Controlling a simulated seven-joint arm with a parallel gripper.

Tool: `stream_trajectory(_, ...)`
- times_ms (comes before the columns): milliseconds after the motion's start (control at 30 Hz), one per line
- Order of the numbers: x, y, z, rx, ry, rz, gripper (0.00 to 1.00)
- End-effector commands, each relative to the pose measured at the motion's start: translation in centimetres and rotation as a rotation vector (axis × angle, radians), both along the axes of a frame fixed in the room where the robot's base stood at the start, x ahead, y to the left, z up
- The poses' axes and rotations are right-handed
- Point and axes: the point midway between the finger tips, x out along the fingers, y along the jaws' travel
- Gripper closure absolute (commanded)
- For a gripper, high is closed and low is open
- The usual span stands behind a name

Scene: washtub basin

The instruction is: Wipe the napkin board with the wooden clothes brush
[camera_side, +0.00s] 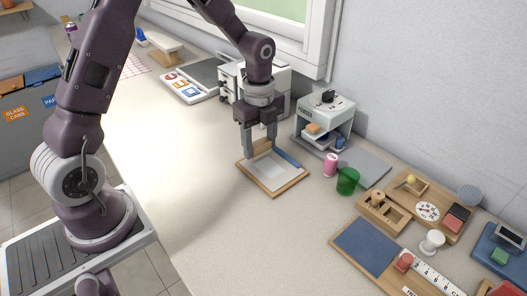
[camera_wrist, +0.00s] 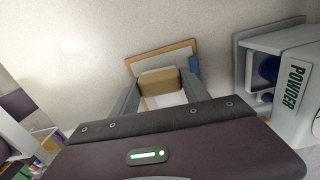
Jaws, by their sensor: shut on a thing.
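The napkin board (camera_side: 275,194) is a wood-rimmed panel with a pale grey-white surface, lying flat on the counter. A blue strip (camera_side: 288,159) runs along its right edge. The board also shows in the wrist view (camera_wrist: 150,56), partly hidden by the brush and fingers. My gripper (camera_side: 261,149) is shut on the tan wooden clothes brush (camera_wrist: 158,82), gripped between the two grey fingers. The brush (camera_side: 262,146) is over the far-left part of the board. I cannot tell whether its underside touches the surface.
A powder dispenser (camera_side: 325,115) stands behind and right of the board on a grey mat. A pink spool (camera_side: 330,164) and a green cup (camera_side: 347,181) stand to the right. Several wooden trays fill the front right. The counter left and in front of the board is clear.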

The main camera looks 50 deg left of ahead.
Motion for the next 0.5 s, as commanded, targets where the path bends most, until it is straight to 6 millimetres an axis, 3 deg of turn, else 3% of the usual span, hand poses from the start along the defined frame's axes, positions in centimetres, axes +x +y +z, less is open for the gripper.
stream_trajectory(500,0.0,0.0,4.7,0.001,-0.002,0.002,0.90)
